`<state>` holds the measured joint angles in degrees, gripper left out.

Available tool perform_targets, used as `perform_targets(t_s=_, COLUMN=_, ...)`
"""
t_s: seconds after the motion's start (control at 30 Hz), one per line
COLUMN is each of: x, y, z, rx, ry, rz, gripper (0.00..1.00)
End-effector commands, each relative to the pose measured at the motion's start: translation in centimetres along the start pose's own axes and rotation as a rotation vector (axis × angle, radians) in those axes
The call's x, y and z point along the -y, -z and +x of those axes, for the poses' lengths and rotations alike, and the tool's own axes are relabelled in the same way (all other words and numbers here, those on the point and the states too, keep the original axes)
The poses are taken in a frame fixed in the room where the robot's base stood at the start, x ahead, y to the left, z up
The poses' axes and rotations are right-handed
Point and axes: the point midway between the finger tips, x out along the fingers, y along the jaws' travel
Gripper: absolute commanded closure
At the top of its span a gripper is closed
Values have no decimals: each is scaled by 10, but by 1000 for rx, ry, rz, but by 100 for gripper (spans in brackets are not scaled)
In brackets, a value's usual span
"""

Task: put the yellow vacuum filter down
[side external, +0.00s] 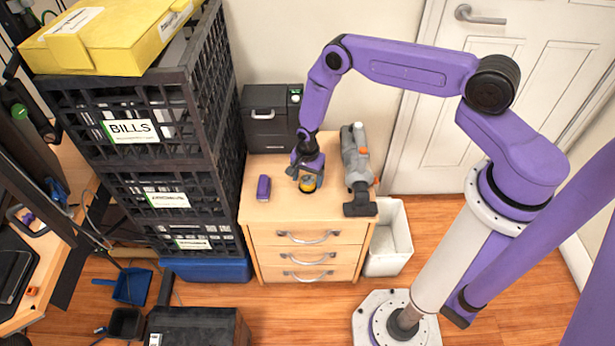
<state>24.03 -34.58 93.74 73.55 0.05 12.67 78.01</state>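The yellow vacuum filter (308,184) is a small round piece with a yellow top and a dark lower part. It is at my gripper (307,178), over the top of the wooden drawer cabinet (281,220). My purple gripper points down onto the filter, with its fingers at the filter's sides. The fingertips are small and partly hidden, so the exact grip is hard to see. I cannot tell whether the filter touches the cabinet top.
A grey handheld vacuum (356,165) lies right of my gripper. A small purple item (263,188) lies to the left. A black box (270,118) stands behind. Black stacked crates (190,140) rise at left. A white bin (391,240) stands right of the cabinet.

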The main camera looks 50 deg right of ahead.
Motion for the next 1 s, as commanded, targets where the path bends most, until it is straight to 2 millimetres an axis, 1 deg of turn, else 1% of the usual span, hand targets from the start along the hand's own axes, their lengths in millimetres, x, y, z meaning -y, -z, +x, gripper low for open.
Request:
perform_targets(t_s=0.2, x=0, y=0, z=-2, rx=0, ry=0, rz=-1, gripper=24)
perform_targets(t_s=0.37, x=1, y=0, z=-14, rx=0, ry=2, rz=-1, gripper=24)
perform_targets(t_s=0.8, x=1, y=0, z=-84, rx=-1, ry=3, rz=0, gripper=24)
perform_targets(t_s=1.0, x=1, y=0, z=-110, rx=0, ry=1, rz=-1, gripper=24)
